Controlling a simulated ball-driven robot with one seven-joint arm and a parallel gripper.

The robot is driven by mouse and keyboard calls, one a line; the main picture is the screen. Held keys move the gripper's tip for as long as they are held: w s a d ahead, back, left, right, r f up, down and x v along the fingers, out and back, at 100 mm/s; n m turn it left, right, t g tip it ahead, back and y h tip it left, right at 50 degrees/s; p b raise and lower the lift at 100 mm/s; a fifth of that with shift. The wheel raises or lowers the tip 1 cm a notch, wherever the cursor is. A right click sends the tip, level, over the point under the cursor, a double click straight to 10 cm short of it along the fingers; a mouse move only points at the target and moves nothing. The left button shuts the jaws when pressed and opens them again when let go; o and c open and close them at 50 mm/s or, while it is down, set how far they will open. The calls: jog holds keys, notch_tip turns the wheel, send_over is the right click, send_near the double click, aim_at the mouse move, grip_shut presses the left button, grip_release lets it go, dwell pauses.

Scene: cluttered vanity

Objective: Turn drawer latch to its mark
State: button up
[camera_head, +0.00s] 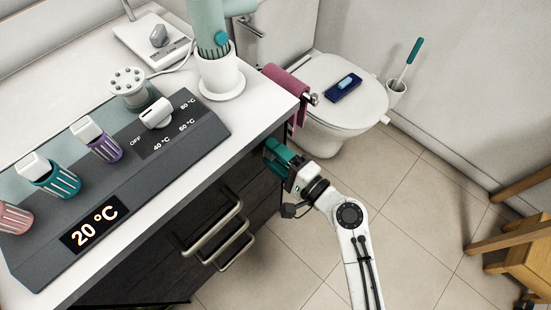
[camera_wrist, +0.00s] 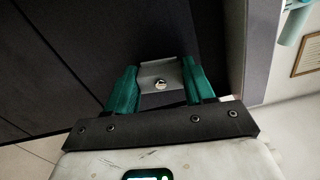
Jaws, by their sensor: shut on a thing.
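The drawer latch (camera_wrist: 172,72) is a small grey metal plate with a shiny round screw, on the dark cabinet front in the wrist view. My gripper (camera_wrist: 159,84) has one teal finger on each side of the plate and is shut on it. In the head view my gripper (camera_head: 277,152) is at the right end of the cabinet front, just below the countertop edge. The latch is hidden there behind the teal fingers. I cannot make out a mark in either view.
The dark cabinet (camera_head: 165,250) has metal bar handles (camera_head: 213,226) left of my gripper. A pink towel (camera_head: 287,82) hangs close behind it, near the toilet (camera_head: 345,105). A wooden stool (camera_head: 520,245) stands at right. Tiled floor (camera_head: 420,230) is open between.

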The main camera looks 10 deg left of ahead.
jog(key=shift+f+n+b, duration=0.2)
jog(key=shift+n+b, duration=0.4)
jog(key=shift+n, duration=0.2)
jog(key=shift+r, duration=0.1)
jog(key=o, duration=1)
jog(key=shift+o, duration=0.2)
jog(key=v, duration=1)
jog(key=shift+s+d+b, duration=0.3)
jog(key=shift+b, duration=0.1)
